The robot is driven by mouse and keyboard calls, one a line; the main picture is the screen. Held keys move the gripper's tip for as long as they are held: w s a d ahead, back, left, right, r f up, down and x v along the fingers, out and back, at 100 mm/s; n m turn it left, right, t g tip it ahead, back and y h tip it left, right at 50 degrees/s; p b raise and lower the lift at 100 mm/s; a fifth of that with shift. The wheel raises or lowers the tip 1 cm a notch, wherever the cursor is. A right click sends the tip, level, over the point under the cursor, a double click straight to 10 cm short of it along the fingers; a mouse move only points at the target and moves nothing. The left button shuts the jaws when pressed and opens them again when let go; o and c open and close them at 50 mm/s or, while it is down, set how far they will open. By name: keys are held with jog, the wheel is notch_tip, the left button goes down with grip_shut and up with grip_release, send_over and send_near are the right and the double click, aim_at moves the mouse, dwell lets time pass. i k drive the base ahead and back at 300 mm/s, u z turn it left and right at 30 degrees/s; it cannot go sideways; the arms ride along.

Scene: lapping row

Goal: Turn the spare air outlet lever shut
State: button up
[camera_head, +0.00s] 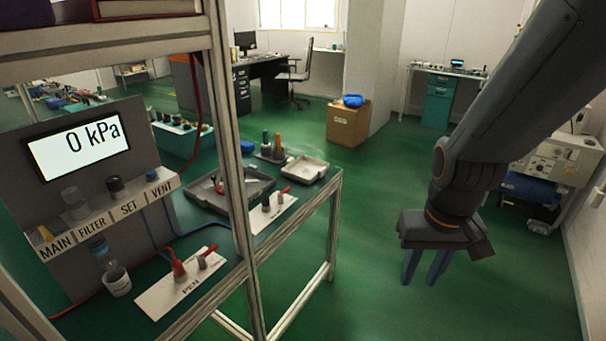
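No label reading "spare" can be made out. A white plate (158,303) marked "PEN" lies on the bench at lower left, with a red lever fitting (178,265) and a smaller grey fitting with a red handle (205,258). A second white plate (263,222) farther back bears a dark fitting and a grey fitting with a red handle (284,190); its lettering is hidden or too small to read. My gripper (419,281) hangs over the floor at right, well apart from both plates. Its two blue fingers point down with a gap between them, empty.
A frame post (232,150) stands between the two plates. A panel display (78,149) reads 0 kPa, above a shelf labelled MAIN, FILTER, SET, VENT. A cardboard box (346,124) stands farther back. Green floor around my gripper is clear.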

aim_at(280, 194)
jog(key=u, duration=0.3)
jog(key=i, duration=1.15)
jog(key=u, duration=0.2)
